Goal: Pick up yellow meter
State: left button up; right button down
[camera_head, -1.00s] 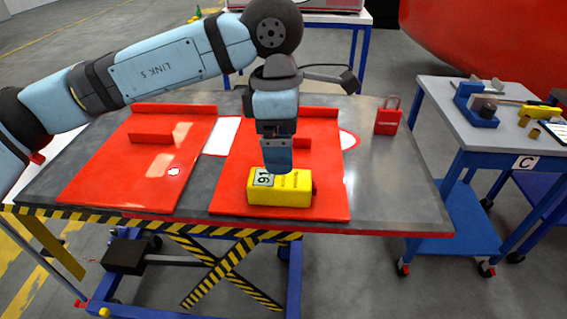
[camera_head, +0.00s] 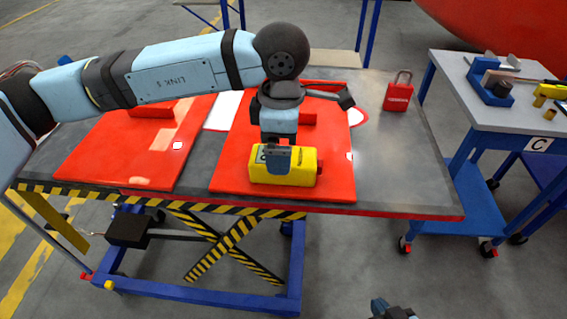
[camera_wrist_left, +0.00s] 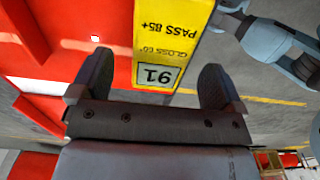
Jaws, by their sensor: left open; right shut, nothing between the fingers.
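The yellow meter (camera_head: 298,172) lies on the right-hand red panel (camera_head: 235,170) on the lift table. Its label reading "91" and printed top show in the left wrist view (camera_wrist_left: 165,45). My left gripper (camera_head: 278,158) comes down from above onto the meter. In the left wrist view its open fingers (camera_wrist_left: 155,75) stand on either side of the meter's end; I cannot tell whether they touch it. It hides part of the meter's top in the head view. My right gripper (camera_head: 392,311) shows only partly at the bottom edge, away from the table, shut and empty.
A red padlock-shaped item (camera_head: 398,92) stands at the table's back right. Another red panel (camera_head: 125,160) lies on the left. A side table (camera_head: 465,95) with a blue vise (camera_head: 490,88) stands to the right. Grey tabletop (camera_head: 400,160) is clear right of the meter.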

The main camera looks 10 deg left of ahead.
pick_arm(q)
notch_tip(320, 180, down, 4)
jog(key=shift+s+d+f, duration=0.1)
jog(key=shift+d, duration=0.05)
jog(key=c, duration=1.1)
jog(key=shift+c, duration=1.1)
jog(key=shift+r, duration=0.2)
